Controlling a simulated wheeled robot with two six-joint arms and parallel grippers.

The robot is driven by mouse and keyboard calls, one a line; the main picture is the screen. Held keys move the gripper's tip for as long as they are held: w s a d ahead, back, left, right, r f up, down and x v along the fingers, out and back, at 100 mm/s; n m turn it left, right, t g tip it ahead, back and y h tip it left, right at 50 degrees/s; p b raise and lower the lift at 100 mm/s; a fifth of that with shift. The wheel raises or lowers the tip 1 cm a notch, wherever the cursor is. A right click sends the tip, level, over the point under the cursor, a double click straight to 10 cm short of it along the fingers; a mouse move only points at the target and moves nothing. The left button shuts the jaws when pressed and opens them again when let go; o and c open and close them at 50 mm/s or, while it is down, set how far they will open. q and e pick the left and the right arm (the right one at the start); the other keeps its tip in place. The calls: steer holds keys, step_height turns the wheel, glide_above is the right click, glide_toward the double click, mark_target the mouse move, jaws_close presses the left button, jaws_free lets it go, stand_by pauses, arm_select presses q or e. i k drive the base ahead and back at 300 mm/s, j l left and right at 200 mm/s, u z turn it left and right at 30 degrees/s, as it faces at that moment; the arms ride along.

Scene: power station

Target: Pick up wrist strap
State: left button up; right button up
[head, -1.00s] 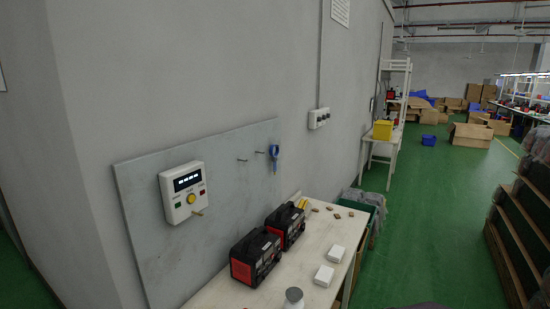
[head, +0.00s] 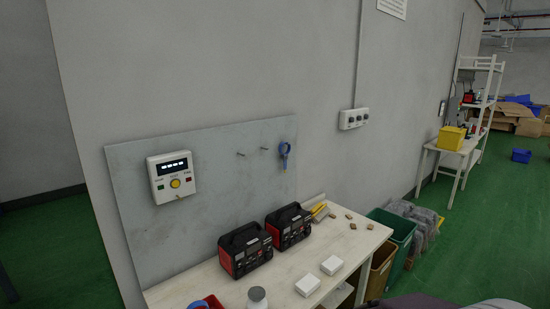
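A blue wrist strap (head: 284,151) hangs from a peg near the right end of the grey board on the wall. It looks like a small loop with a short end hanging down. Neither of my grippers is in view, so nothing is seen near the strap.
A white table (head: 219,292) stands below the grey board (head: 225,170). It bears two red-black power units (head: 245,251), white boxes (head: 307,285) and a jar (head: 257,297). A tester box (head: 172,177) is on the board. Bins (head: 398,236) stand right of the table.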

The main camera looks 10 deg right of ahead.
mark_target(284, 156)
steer(key=i+l+u, duration=0.15)
steer(key=l+u, duration=0.2)
steer(key=l, duration=0.6)
steer(key=i+l+u, duration=0.1)
steer(key=l+u, duration=0.3)
steer(key=l, duration=0.55)
steer(key=k+l+u, duration=0.1)
steer(key=l+u, duration=0.25)
steer(key=l, duration=0.55)
